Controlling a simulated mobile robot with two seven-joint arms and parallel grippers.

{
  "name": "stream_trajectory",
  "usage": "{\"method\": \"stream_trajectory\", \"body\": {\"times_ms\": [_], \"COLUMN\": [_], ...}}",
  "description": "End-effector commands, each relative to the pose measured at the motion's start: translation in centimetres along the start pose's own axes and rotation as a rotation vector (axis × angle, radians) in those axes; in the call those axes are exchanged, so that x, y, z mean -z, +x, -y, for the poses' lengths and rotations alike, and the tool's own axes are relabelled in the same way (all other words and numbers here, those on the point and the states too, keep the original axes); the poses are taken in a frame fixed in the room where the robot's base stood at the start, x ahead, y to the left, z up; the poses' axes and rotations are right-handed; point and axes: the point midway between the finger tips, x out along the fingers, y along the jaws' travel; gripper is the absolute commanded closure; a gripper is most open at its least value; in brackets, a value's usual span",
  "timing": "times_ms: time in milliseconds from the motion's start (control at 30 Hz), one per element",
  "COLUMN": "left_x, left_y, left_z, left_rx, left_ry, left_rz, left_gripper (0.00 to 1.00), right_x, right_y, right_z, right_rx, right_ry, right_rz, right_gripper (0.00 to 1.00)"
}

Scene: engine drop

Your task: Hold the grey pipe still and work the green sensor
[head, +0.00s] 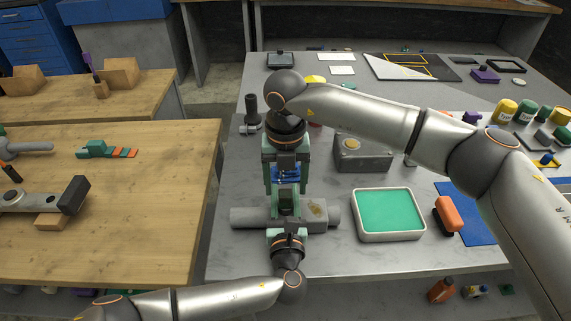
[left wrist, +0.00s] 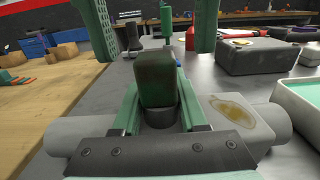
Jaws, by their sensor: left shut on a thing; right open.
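The grey pipe (head: 240,217) lies crosswise on the grey table, with a brownish-yellow stain right of its middle. The green sensor (head: 288,202) stands upright at its middle; in the left wrist view the dark green block (left wrist: 157,78) sits on a dark round collar. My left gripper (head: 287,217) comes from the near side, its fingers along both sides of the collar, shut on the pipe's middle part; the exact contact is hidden. My right gripper (head: 286,190) is open, just beyond and above the sensor, its two fingers (left wrist: 150,45) apart and clear of it.
A green-lined tray (head: 357,228) stands right of the pipe, with a grey box (head: 362,153) behind it. A wooden table (head: 150,200) is at the left. A dark upright object (head: 251,108) stands behind.

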Motion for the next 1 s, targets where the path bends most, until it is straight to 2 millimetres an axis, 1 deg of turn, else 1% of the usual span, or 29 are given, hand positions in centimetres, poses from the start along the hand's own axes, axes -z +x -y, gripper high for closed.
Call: {"method": "stream_trajectory", "body": {"times_ms": [33, 100, 200, 333, 567, 667, 1000], "left_x": [-0.1, -0.1, -0.1, -0.1, -0.1, -0.1, -0.1], "left_y": [0.0, 0.0, 0.0, 0.0, 0.0, 0.0, 0.0], "left_z": [0.0, 0.0, 0.0, 0.0, 0.0, 0.0, 0.0], "left_rx": [0.000, 0.000, 0.000, 0.000, 0.000, 0.000, 0.000], "left_ry": [0.000, 0.000, 0.000, 0.000, 0.000, 0.000, 0.000], "left_rz": [0.001, 0.001, 0.001, 0.001, 0.001, 0.001, 0.001], "left_gripper": [1.00, 1.00, 1.00, 1.00, 1.00, 1.00, 1.00], "right_x": [0.1, 0.1, 0.0, 0.0, 0.0, 0.0, 0.0], "right_y": [0.8, 1.6, 2.5, 2.9, 3.0, 3.0, 2.9], "right_z": [0.0, 0.0, 0.0, 0.0, 0.0, 0.0, -0.1], "right_rx": [-0.001, 0.000, -0.001, -0.001, -0.001, -0.001, -0.001], "right_ry": [0.000, 0.000, 0.000, -0.001, -0.001, -0.001, -0.001], "right_rz": [-0.002, -0.003, 0.000, 0.000, 0.000, 0.000, 0.000], "right_gripper": [0.28, 0.28, 0.28, 0.28, 0.28, 0.36, 0.75]}}
